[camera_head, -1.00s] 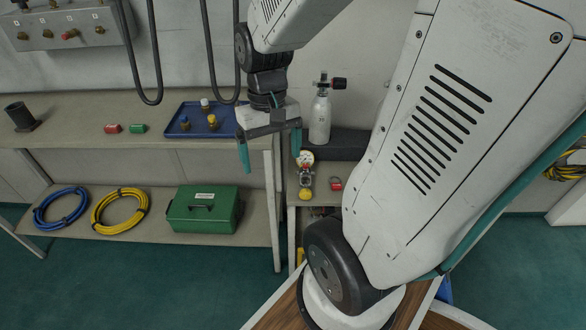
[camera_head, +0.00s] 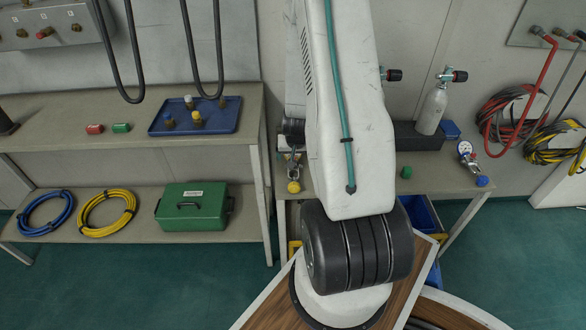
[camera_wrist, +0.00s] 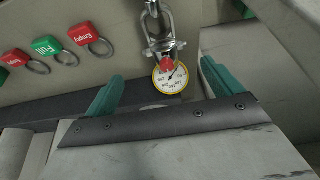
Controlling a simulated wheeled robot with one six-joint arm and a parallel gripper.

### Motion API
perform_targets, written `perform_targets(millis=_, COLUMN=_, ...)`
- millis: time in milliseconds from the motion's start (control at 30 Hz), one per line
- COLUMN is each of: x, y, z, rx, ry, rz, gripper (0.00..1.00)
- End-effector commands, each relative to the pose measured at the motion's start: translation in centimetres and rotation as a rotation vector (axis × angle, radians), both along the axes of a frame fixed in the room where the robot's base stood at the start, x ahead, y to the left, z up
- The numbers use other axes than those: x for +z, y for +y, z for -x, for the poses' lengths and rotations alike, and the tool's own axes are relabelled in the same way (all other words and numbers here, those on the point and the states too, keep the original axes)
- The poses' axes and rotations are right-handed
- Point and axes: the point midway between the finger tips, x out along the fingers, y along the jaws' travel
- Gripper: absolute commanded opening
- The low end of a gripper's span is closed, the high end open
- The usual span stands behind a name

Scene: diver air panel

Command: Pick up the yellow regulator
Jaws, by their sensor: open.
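The yellow regulator has a metal yoke and a yellow knob (camera_head: 293,187). It lies on the right bench, partly hidden by my arm in the head view. In the wrist view a regulator with a metal yoke (camera_wrist: 160,30) and a yellow-rimmed gauge (camera_wrist: 170,80) shows ahead; its far end is cut off at the top edge. My gripper (camera_wrist: 163,90) is open, its teal fingers on either side of the gauge in the picture. Nothing is between them that I can see as held.
Red tags (camera_wrist: 84,32) and a green tag (camera_wrist: 47,46) with rings lie left of the regulator in the wrist view. A white cylinder (camera_head: 432,108) and a blue-knobbed regulator (camera_head: 482,181) are on the right bench. A blue tray (camera_head: 225,117) is on the left bench.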

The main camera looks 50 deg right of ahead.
Motion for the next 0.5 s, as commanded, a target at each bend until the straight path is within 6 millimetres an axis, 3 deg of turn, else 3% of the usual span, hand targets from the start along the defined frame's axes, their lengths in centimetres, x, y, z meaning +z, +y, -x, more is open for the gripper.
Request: perform_targets(millis=500, x=-5.7, y=-1.2, z=-2.1, rx=0.002, ry=0.002, rz=-0.002, gripper=0.91)
